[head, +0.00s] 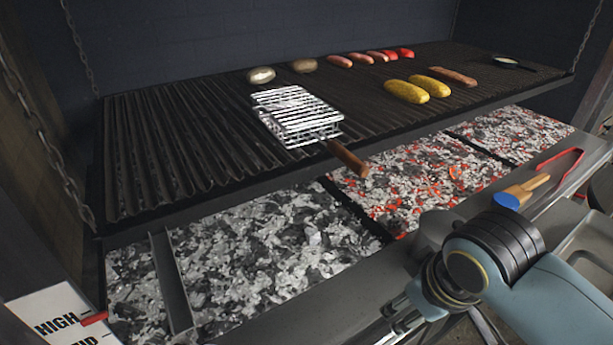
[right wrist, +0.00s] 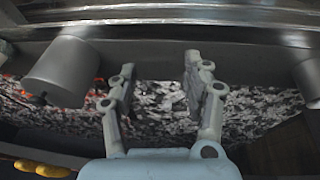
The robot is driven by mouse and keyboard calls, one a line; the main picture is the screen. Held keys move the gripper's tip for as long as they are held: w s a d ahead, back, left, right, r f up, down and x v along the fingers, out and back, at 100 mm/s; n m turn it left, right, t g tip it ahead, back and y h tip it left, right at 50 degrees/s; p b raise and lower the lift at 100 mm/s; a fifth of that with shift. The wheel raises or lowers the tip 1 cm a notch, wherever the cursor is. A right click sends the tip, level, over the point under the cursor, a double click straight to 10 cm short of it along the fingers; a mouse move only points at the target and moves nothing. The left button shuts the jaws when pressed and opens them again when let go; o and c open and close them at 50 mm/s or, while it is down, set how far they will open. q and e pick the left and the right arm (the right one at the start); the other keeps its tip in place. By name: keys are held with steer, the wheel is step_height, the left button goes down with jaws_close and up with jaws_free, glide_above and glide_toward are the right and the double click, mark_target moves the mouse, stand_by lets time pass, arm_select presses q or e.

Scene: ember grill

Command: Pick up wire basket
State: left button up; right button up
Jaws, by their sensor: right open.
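The wire basket (head: 290,114) is a silvery grid box lying on the dark grill grate (head: 180,140), left of the picture's middle. Its brown wooden handle (head: 347,158) points toward the front right and sticks out past the grate's front edge, above the coals. My right gripper (head: 398,328) is low at the front, nearer than the basket handle and apart from it, partly hidden by its own arm. In the right wrist view my right gripper (right wrist: 160,66) is open with nothing between its fingers. The basket cannot be made out there. My left gripper is not in view.
Corn cobs (head: 405,91), sausages (head: 378,56) and pale round items (head: 261,75) lie farther back on the grate. Grey coals (head: 260,245) and glowing coals (head: 420,170) lie below. A wooden-handled brush (head: 524,190) and red tongs (head: 560,165) rest on the front ledge.

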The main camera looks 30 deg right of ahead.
steer(key=w+r+p, duration=0.2)
steer(key=w+r, duration=0.3)
steer(key=r, duration=0.7)
steer(key=t+h, duration=0.1)
glide_toward(352, 157)
steer(key=x, duration=0.2)
steer(key=s+x, duration=0.1)
steer(key=x, duration=0.1)
steer(key=shift+w+f+p, duration=0.15)
steer(key=shift+f+p, duration=0.25)
steer(key=shift+f, duration=0.15)
steer(key=x, duration=0.2)
steer(key=p+x, duration=0.1)
steer(key=x, duration=0.2)
steer(key=shift+w+d+r, duration=0.1)
steer(key=shift+w+r, duration=0.1)
steer(key=shift+w, duration=0.2)
steer(key=shift+w+f, duration=0.15)
steer(key=shift+f, duration=0.15)
steer(key=c, duration=1)
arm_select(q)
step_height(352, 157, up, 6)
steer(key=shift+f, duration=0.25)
arm_select(e)
jaws_close()
steer(key=shift+r, duration=0.1)
